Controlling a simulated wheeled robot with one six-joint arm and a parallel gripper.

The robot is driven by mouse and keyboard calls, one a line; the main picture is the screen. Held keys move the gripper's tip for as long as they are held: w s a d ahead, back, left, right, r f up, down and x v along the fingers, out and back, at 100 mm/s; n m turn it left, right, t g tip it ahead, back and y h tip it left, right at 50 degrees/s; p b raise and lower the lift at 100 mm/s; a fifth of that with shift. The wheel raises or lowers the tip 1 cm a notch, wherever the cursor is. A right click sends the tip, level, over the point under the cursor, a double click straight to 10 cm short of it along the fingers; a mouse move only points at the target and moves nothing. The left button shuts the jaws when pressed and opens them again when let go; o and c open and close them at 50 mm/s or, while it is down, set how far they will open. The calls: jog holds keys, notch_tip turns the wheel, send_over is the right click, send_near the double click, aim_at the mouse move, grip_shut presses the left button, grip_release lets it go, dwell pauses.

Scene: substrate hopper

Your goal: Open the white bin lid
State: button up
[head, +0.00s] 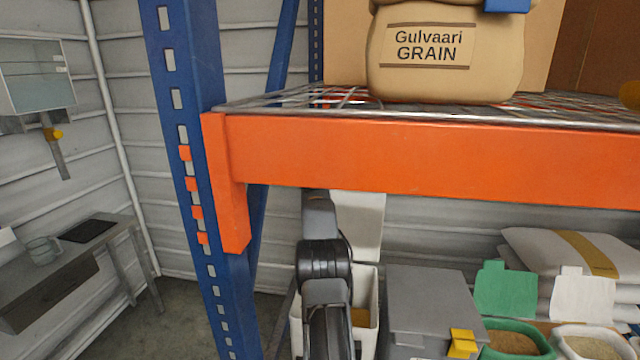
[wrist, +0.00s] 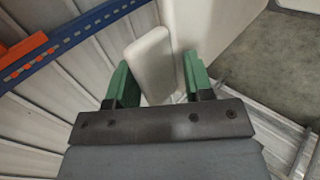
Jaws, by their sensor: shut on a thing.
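The white bin (head: 368,335) stands under the orange shelf beam, behind my arm. Its white lid (head: 365,225) is raised, standing upright at the back of the bin, and tan contents show inside. My arm covers the left part of the bin and lid. In the wrist view, my gripper (wrist: 155,74) has its green fingers on either side of a white tab of the lid (wrist: 148,58) and is shut on it. My gripper's fingers cannot be made out in the head view.
A closed grey bin (head: 430,295) with a yellow tab stands right of the white bin. Farther right are an open green bin (head: 512,340) and another open white bin (head: 590,345). The orange beam (head: 430,155) and blue upright (head: 195,130) frame the space closely.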

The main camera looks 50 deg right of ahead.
jog(key=shift+a+f, duration=0.1)
jog(key=shift+f, duration=0.05)
jog(key=b+v, duration=0.3)
jog(key=v, duration=1.1)
jog(key=shift+b, duration=0.4)
jog(key=s+a+f+m+g+b, duration=0.2)
jog(key=s+a+f, duration=0.2)
jog(key=a+f, duration=0.25)
jog(key=s+a+f+m+g+y+b, duration=0.1)
jog(key=s+a+f+m+b, duration=0.15)
jog(key=s+a+f, duration=0.4)
jog(key=s+a+f+m+g+b, duration=0.2)
jog(key=a+f, duration=0.2)
jog(key=f, duration=0.5)
jog(key=s+a+t+y+p, duration=0.2)
jog(key=s+a+y+p, duration=0.1)
jog(key=a, duration=1)
jog(key=s+a+t+y+p, duration=0.3)
jog(key=s+a, duration=0.1)
jog(key=a, duration=0.8)
jog(key=shift+s+a+f+y, duration=0.15)
jog(key=shift+s+a+y, duration=0.05)
jog(key=shift+a+y, duration=0.15)
